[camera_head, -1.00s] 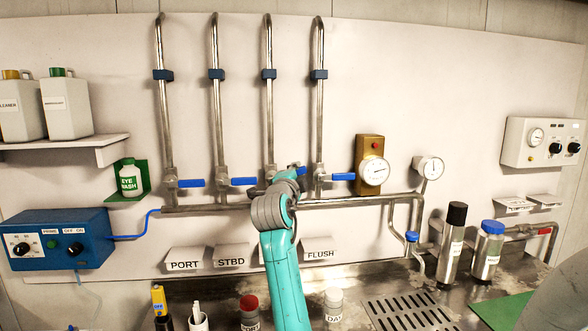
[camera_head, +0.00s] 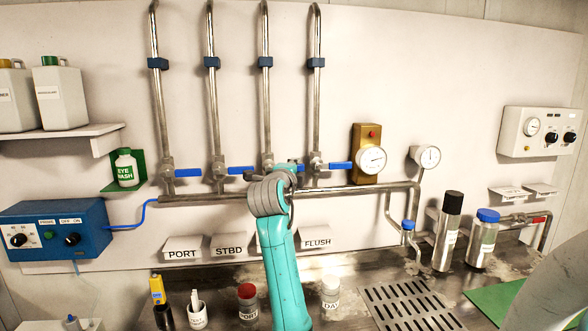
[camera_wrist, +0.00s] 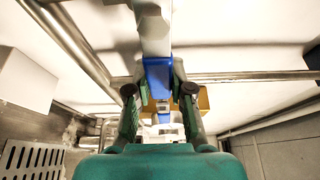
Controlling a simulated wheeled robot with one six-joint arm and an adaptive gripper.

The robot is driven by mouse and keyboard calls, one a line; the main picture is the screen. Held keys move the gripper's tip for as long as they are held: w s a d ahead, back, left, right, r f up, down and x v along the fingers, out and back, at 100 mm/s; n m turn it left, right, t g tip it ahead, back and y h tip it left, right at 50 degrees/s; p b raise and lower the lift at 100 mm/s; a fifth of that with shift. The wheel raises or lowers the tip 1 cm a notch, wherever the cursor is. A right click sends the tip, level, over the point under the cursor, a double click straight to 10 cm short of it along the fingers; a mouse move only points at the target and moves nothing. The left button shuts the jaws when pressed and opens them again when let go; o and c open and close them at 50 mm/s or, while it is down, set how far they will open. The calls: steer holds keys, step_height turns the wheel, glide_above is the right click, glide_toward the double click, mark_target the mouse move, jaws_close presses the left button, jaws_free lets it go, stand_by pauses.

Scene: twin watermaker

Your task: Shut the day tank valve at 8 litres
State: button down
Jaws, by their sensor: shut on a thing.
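My gripper (camera_wrist: 160,90) is closed around a blue valve handle (camera_wrist: 158,76) in the wrist view, one finger on each side. In the head view my gripper (camera_head: 280,171) is at the third valve (camera_head: 267,161) from the left in a row on the wall manifold. My wrist and arm cover most of that handle and the label below it. The other valves' blue handles, such as the rightmost one (camera_head: 340,168), point right, level. A white jar marked DAY (camera_head: 330,290) stands on the bench beside my arm. No litre reading can be made out.
A brass box with a round gauge (camera_head: 371,160) and a smaller gauge (camera_head: 430,157) are right of the valves. Jars and a pen cup (camera_head: 198,315) stand at the bench front. A steel drain grate (camera_head: 410,307) lies to the right, near two bottles.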

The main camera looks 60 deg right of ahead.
steer(key=c, duration=1)
jaws_free()
steer(key=shift+f, duration=0.1)
steer(key=v, duration=1.2)
